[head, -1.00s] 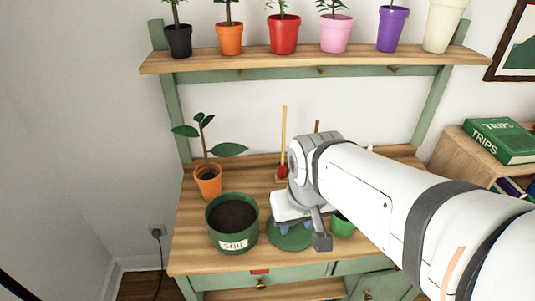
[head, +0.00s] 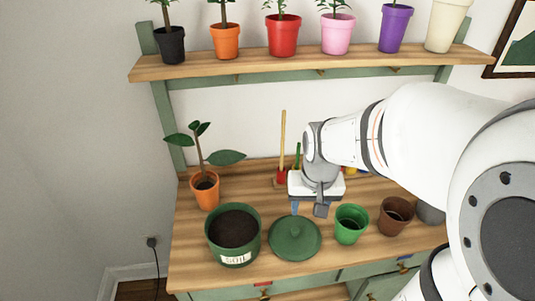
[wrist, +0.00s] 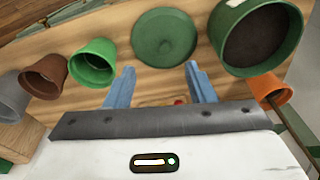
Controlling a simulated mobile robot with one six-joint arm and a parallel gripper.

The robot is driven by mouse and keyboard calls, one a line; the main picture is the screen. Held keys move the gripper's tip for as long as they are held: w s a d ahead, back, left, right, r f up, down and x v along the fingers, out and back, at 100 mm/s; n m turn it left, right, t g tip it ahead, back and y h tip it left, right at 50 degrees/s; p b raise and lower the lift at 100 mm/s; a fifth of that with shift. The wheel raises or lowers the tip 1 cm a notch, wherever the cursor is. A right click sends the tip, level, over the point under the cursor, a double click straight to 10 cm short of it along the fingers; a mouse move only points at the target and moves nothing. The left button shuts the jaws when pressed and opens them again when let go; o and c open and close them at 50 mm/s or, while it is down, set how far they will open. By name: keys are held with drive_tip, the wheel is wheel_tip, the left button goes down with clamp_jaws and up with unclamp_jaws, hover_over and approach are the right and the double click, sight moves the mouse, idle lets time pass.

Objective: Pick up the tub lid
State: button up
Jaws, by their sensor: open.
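In the wrist view the lid (wrist: 164,38) is beyond the fingertips, near the middle top. My gripper (head: 308,209) is above the bench, behind the lid in the head view, and holds nothing. Its two blue fingers (wrist: 158,75) are spread apart, with bare wood between them. The lid is apart from the fingers. In the head view the fingers are partly hidden by the gripper body.
A green pot (head: 350,226) and a brown pot (head: 396,216) stand right of the lid, with a grey pot (head: 430,213) beyond. An orange potted plant (head: 205,194) stands back left. A shelf (head: 310,64) of potted plants runs above the bench.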

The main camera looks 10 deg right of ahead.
sight(295, 229)
drive_tip(key=w+f+m, duration=0.1)
drive_tip(key=w+f, duration=0.1)
drive_tip(key=f, duration=0.1)
drive_tip(key=w+f+g, duration=0.1)
drive_tip(key=w+f, duration=0.1)
drive_tip(key=f, duration=0.2)
drive_tip(key=w+f+m, duration=0.1)
drive_tip(key=w+f, duration=0.2)
drive_tip(key=shift+a+f+m+g+p, duration=0.25)
drive_tip(key=shift+m+g+p, duration=0.05)
drive_tip(key=shift+w+d+f, duration=0.1)
drive_tip(key=shift+d+f, duration=0.05)
drive_tip(key=shift+f, duration=3.85)
clamp_jaws()
